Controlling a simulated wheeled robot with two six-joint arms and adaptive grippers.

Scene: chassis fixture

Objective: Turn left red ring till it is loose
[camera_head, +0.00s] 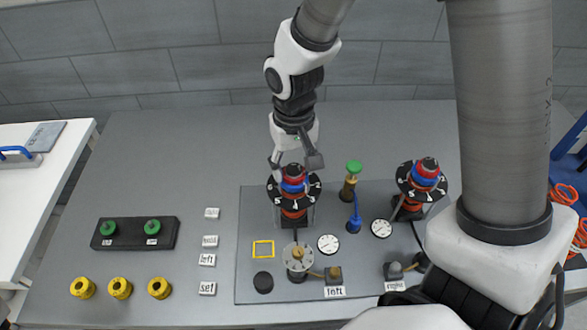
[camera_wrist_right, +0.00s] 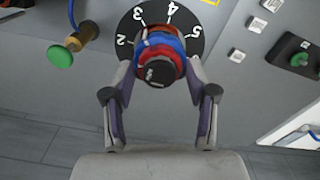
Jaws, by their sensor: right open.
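The left red ring (camera_head: 295,172) sits near the top of the left post, just above a blue ring (camera_head: 294,187) and a black numbered dial (camera_head: 277,197). In the right wrist view the red ring (camera_wrist_right: 160,54) shows below a black end cap, with the blue ring (camera_wrist_right: 160,40) behind it. My right gripper (camera_head: 296,164) comes down over the post from behind. In the wrist view its fingers (camera_wrist_right: 158,66) are open, one on each side of the ring. I cannot tell whether they touch it. My left gripper is not in view.
The similar right post has its own red ring (camera_head: 429,171). Yellow rings (camera_head: 120,288) and a black green-knobbed block (camera_head: 131,233) are at left.

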